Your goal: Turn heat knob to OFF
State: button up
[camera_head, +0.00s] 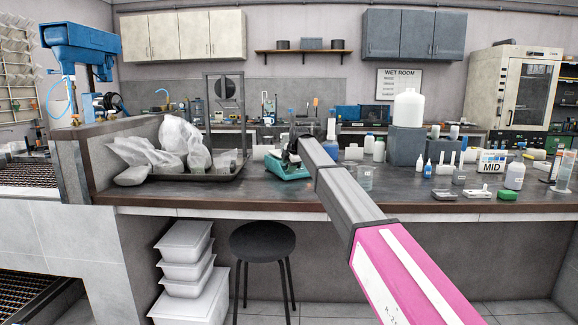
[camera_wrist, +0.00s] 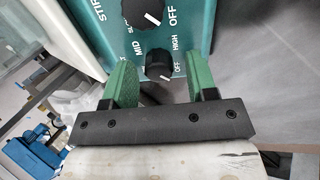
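The teal device (camera_head: 288,170) stands on the bench in the head view, partly behind my arm. In the wrist view its teal front panel (camera_wrist: 113,25) carries a large dark knob (camera_wrist: 143,12) and a smaller black knob (camera_wrist: 159,64). "STIR", "MID" and "OFF" show around the large knob; "HIGH" and "OFF" show beside the smaller one. No "HEAT" label is readable. The smaller knob has a pale mark near its lower edge. My gripper (camera_wrist: 160,74) is open, its green fingers on either side of the smaller knob with gaps visible; contact is not evident.
A black tray (camera_head: 185,177) with pale bags lies left of the device. A black stool (camera_head: 263,240) stands below the bench edge.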

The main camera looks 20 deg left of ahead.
jog(key=v, duration=1)
jog(key=shift+s+r, duration=0.15)
jog(key=shift+r, duration=0.15)
jog(key=shift+d, duration=0.1)
